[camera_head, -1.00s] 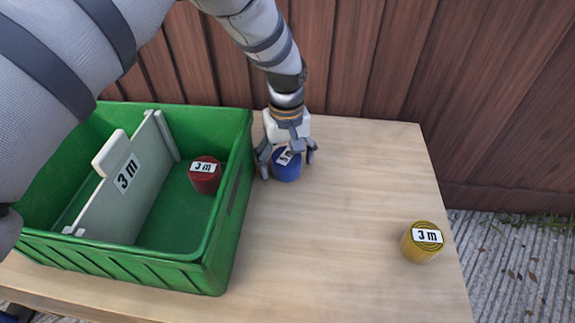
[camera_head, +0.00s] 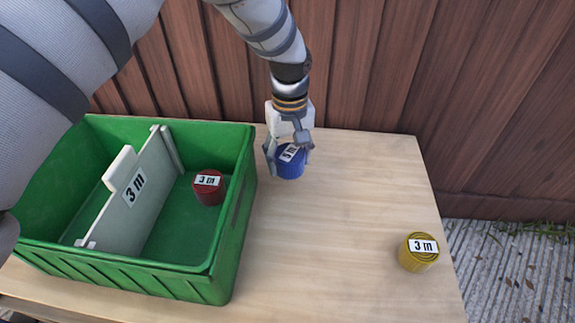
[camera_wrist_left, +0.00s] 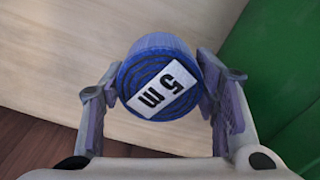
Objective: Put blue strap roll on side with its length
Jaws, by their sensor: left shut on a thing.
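The blue strap roll (camera_head: 291,166) is held by my left gripper (camera_head: 288,160) near the back of the table, to the right of the green crate (camera_head: 232,233). In the left wrist view the roll (camera_wrist_left: 158,60) sits between the two fingers (camera_wrist_left: 160,95), and its white label reads "5 m". A light divider (camera_head: 117,213) labelled "3 m" stands in the crate. A red strap roll (camera_head: 209,191) labelled "3 m" is in the compartment to the right of the divider. My right gripper is not in view.
A yellow strap roll (camera_head: 419,256) labelled "3 m" stands near the right edge of the wooden table (camera_head: 340,250). The table between it and the crate is clear. A brown plank wall (camera_head: 390,70) rises behind the table.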

